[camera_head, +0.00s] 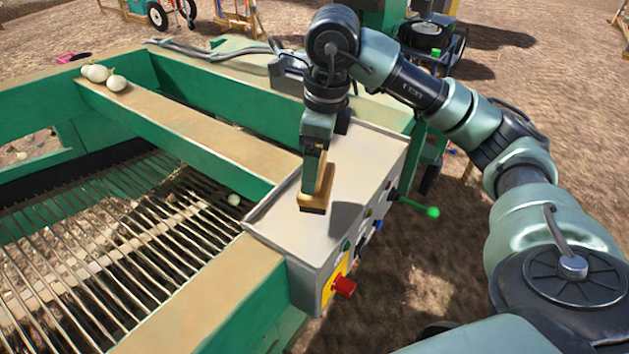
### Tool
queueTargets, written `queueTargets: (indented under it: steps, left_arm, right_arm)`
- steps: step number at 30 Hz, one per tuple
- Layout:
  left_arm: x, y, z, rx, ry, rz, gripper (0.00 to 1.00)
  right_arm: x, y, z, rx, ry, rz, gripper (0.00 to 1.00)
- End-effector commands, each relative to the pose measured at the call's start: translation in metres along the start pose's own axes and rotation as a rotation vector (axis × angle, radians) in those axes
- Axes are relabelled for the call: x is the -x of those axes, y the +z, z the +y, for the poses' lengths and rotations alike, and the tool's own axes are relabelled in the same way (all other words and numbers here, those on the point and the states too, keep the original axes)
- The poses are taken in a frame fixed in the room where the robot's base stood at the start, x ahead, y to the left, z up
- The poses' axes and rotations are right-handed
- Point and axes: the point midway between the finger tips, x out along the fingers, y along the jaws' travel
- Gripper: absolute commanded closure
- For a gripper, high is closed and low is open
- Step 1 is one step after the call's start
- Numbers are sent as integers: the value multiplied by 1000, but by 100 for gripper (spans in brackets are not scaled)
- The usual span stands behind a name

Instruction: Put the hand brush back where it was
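The hand brush (317,192) has a wooden body with dark bristles at its lower edge. It is upright over the top of the grey control box (355,168). My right gripper (316,160) points down and is shut on the brush from above. The bristles are at or just above the box top; I cannot tell whether they touch. A shadow lies on the box top to the right of the brush. My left gripper is not in view.
A red button (343,286) and a green-knobbed lever (432,212) stick out from the box. White onions (117,83) lie on the beam at the upper left. Another onion (234,199) is on the bar grate (110,245). The box top's far part is clear.

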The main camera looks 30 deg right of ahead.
Motion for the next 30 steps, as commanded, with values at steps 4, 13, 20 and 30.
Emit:
queueTargets:
  steps: [4,13,20,30]
  left_arm:
    - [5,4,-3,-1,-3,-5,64]
    - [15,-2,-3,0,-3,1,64]
    - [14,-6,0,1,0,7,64]
    - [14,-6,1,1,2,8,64]
  right_arm:
    - [-14,-1,0,0,1,0,51]
    - [-50,-6,0,0,2,2,51]
    - [-54,-6,0,1,-1,-2,51]
    - [-54,-6,0,0,0,-1,0]
